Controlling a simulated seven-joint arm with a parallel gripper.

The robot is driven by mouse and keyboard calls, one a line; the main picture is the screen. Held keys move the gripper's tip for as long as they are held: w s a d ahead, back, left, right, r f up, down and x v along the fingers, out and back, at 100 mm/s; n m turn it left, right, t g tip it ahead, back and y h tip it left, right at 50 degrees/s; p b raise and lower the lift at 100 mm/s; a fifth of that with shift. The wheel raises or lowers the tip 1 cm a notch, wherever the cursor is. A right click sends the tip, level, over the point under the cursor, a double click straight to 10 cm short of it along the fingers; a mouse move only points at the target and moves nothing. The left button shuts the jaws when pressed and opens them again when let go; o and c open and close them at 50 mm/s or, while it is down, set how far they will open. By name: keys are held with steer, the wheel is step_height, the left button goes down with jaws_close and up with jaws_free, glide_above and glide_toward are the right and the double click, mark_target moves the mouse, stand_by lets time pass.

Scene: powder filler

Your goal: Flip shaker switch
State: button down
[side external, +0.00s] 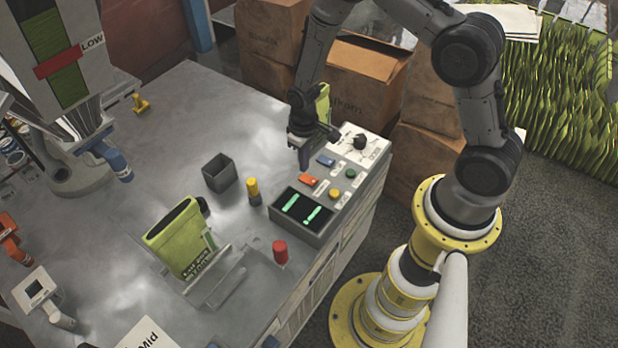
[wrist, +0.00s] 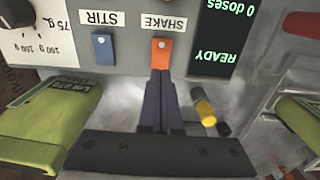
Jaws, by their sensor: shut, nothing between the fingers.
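The shaker switch is an orange rocker (side external: 308,180) on the sloped control panel in the side external view. In the wrist view the orange switch (wrist: 161,54) sits beside an upside-down SHAKE label (wrist: 164,22).
A blue STIR switch (wrist: 102,50) is beside the orange one. The display (wrist: 214,40) reads READY and 0 doses. A green pouch (wrist: 55,115) is at the left of the wrist view. A yellow-topped post (side external: 253,190) and an open grey box (side external: 219,173) stand nearby on the bench.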

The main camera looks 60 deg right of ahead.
mark_target(305, 177)
steer(key=shift+r, duration=1.95)
